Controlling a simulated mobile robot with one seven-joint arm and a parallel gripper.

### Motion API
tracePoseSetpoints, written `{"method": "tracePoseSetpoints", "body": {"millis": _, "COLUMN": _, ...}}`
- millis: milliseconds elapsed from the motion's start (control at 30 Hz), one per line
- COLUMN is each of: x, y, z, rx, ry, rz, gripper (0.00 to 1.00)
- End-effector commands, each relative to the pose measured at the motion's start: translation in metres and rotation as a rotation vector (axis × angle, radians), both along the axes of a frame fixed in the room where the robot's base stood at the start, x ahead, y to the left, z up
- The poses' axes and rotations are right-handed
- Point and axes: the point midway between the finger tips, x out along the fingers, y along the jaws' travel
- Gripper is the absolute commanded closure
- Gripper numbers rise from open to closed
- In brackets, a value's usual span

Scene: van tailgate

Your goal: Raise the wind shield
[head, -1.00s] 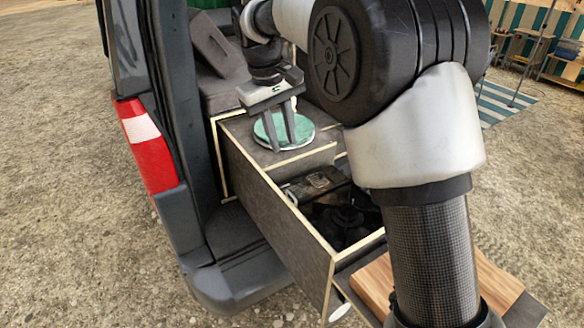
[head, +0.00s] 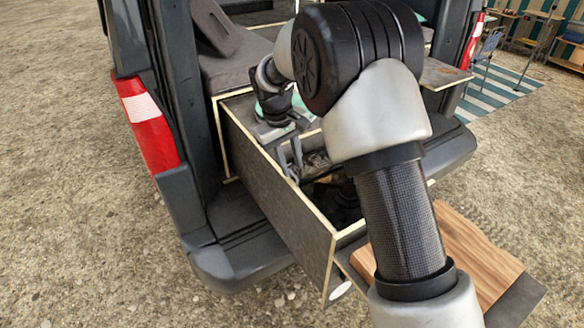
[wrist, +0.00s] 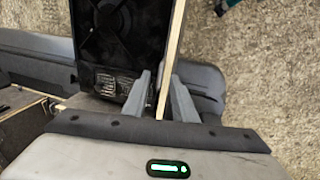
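My gripper (head: 290,158) is open and empty, pointing down over the left wall of the pulled-out drawer (head: 280,205). In the wrist view its two fingers (wrist: 160,100) appear on either side of the drawer wall's pale top edge (wrist: 172,55); I cannot tell whether they touch it. A dark stove-like unit (wrist: 120,40) with round marks and a printed label lies just left of that edge. In the head view dark gear (head: 335,200) shows inside the drawer, partly behind my arm. I cannot make out a separate wind shield.
A wooden board (head: 470,250) sits at the drawer's front right. The van bumper (head: 235,255) lies left of the drawer. Open gravel (head: 80,220) is further left.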

Motion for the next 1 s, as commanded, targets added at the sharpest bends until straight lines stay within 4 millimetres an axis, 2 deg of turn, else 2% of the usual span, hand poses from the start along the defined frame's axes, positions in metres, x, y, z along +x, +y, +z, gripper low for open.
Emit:
{"method": "tracePoseSetpoints", "body": {"millis": 100, "x": 0.001, "y": -0.003, "z": -0.013, "rx": -0.001, "ry": 0.002, "rz": 0.000, "gripper": 0.75}}
{"method": "tracePoseSetpoints", "body": {"millis": 200, "x": 0.002, "y": -0.003, "z": -0.018, "rx": 0.000, "ry": 0.000, "rz": -0.001, "gripper": 0.75}}
{"method": "tracePoseSetpoints", "body": {"millis": 500, "x": 0.002, "y": -0.003, "z": -0.020, "rx": 0.001, "ry": -0.001, "rz": 0.000, "gripper": 0.75}}
{"method": "tracePoseSetpoints", "body": {"millis": 667, "x": 0.002, "y": -0.003, "z": -0.020, "rx": 0.001, "ry": -0.001, "rz": 0.000, "gripper": 1.00}}
{"method": "tracePoseSetpoints", "body": {"millis": 1000, "x": 0.002, "y": -0.003, "z": -0.019, "rx": 0.001, "ry": -0.001, "rz": 0.000, "gripper": 1.00}}
